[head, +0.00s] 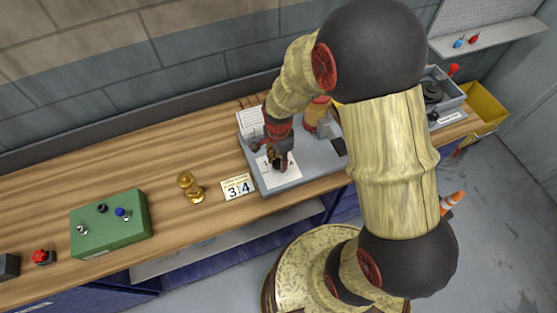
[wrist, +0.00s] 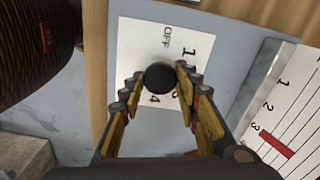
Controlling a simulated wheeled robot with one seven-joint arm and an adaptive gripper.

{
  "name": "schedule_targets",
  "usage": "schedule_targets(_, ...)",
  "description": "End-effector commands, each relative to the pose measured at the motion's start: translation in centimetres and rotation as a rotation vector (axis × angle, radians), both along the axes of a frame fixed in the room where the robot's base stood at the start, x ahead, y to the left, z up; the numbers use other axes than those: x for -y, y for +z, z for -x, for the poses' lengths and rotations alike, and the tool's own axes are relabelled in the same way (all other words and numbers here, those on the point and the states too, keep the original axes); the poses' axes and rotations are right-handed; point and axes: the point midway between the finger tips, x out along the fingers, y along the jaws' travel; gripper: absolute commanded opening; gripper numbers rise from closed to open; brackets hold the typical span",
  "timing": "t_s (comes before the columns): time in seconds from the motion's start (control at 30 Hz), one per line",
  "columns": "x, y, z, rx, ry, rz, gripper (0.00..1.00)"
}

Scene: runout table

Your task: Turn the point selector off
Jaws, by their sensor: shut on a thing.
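The point selector is a round black knob (wrist: 160,76) on a white dial plate (wrist: 140,45), seen in the wrist view. The plate is marked OFF and 1 toward the top and 4 below the knob; another mark is partly hidden by a finger. My gripper (wrist: 161,80) has its fingers on both sides of the knob and is shut on it. The knob's pointing direction cannot be made out. In the head view my gripper (head: 277,163) is down over the white plate (head: 282,179) on the grey panel (head: 313,168), hiding the knob.
A scale (wrist: 290,110) with a red marker lies right of the dial. Left of the panel stand a 34 card (head: 238,187), a brass piece (head: 190,188), a green switch box (head: 112,225) and a red button (head: 42,257). A grey tray (head: 452,105) is at right.

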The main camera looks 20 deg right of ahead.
Motion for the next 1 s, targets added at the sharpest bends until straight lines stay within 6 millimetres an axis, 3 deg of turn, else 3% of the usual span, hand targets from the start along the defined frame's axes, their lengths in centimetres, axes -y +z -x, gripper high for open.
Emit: schedule_targets(1.0, -0.01, 0.1, -0.12, 0.002, 0.96, 0.001, 0.07)
